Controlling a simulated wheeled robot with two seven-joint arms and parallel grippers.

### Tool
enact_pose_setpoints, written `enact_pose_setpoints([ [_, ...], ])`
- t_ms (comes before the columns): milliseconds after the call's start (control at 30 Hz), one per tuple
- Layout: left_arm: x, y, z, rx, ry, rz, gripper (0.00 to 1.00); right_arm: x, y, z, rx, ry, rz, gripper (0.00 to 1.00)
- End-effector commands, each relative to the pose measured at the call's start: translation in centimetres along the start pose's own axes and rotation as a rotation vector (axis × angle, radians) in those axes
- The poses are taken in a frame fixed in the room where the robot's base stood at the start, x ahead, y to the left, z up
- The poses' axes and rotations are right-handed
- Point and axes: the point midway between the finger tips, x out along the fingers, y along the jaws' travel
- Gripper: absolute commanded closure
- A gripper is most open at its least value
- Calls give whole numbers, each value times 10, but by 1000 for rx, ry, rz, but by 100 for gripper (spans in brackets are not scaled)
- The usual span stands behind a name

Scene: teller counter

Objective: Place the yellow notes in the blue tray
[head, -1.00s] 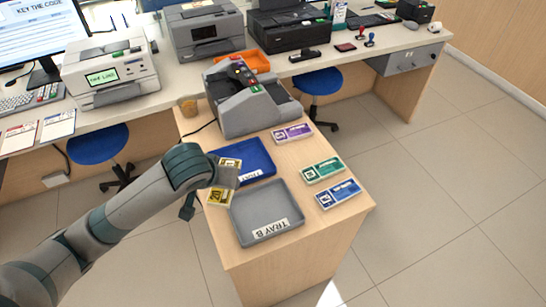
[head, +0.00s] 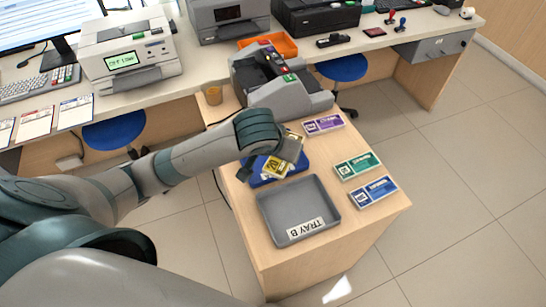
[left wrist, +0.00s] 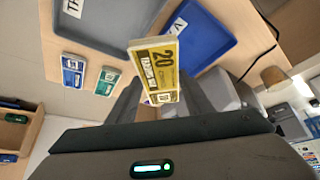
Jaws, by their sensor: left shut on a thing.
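My left gripper (head: 288,152) is shut on the yellow notes (head: 274,168), a banded bundle marked 20. In the head view the notes overlap the blue tray (head: 258,181), and the gripper hides part of both. The left wrist view shows the bundle (left wrist: 155,72) between the fingers, with the blue tray (left wrist: 208,42) behind it. The notes look held above the tray; the exact height is hard to tell. My right gripper is not in view.
Grey tray B (head: 268,212) lies directly in front of the blue tray. Purple (head: 324,124), green (head: 357,166) and blue (head: 374,191) note bundles lie to the right. A grey counting machine (head: 285,92) stands behind, with a small tan cup (head: 213,96) beside it.

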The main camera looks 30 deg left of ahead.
Motion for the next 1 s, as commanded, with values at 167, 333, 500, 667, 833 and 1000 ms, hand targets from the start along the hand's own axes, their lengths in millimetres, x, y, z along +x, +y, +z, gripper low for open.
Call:
enact_pose_setpoints([
  [167, 0, 0, 0, 3, 0, 1, 79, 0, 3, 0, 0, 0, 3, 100],
  [333, 4, -2, -1, 36, -1, 18, 79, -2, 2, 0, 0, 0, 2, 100],
  [500, 14, -7, -3, 123, -2, 67, 79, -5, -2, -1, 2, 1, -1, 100],
  [667, 28, -17, -7, 256, -3, 141, 79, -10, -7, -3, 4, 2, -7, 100],
  [833, 42, -33, -16, 413, -1, 233, 79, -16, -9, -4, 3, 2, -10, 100],
  [1000, 51, -53, -28, 531, 0, 302, 79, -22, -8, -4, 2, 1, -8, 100],
])
